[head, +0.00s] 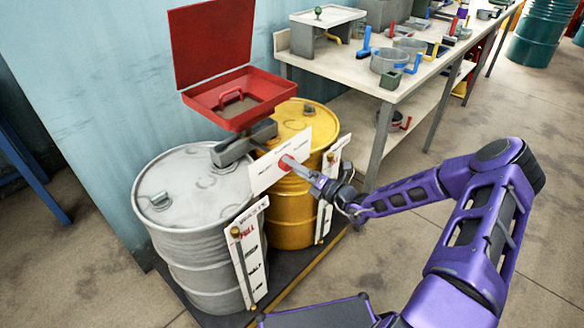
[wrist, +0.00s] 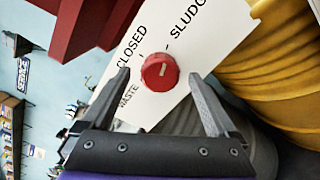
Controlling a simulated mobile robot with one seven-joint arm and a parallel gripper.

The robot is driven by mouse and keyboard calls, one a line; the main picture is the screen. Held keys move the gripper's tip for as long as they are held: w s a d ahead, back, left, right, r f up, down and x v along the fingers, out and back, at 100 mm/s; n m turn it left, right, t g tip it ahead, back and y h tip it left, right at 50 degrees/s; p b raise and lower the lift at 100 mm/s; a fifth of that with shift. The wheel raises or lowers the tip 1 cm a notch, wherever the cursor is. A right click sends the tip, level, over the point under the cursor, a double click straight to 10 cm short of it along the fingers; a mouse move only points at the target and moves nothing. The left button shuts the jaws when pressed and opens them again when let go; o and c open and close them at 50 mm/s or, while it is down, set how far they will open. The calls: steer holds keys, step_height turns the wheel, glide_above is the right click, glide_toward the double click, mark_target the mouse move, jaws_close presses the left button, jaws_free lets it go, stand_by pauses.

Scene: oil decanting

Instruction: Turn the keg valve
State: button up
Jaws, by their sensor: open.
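The valve knob is red and round, on a white panel (head: 263,174) in front of the drums; it shows small in the head view (head: 286,163) and large in the wrist view (wrist: 153,73). The panel reads CLOSED, WASTE and a cut-off "SLUDG" around the knob. A short pale mark shows on the knob's face; I cannot tell which label it points at. My gripper (wrist: 161,80) is open, its fingers appearing on either side of the knob. I cannot tell whether they touch it. In the head view my gripper (head: 303,172) reaches the panel from the right.
A white-grey drum (head: 190,235) and a yellow drum (head: 290,213) stand on a dark base. A red open-lidded funnel box (head: 238,116) sits above them. White gauge boards (head: 247,250) hang on the drum fronts. A workbench (head: 365,72) with tools stands behind right; floor is free at right.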

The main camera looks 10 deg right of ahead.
steer(key=shift+w+a, duration=0.45)
steer(key=shift+w, duration=0.15)
steer(key=c, duration=1.4)
steer(key=shift+n, duration=0.3)
steer(key=shift+s+n+p, duration=0.1)
steer(key=shift+n+p, duration=2.4)
steer(key=shift+n, duration=4.1)
steer(key=shift+f, duration=0.1)
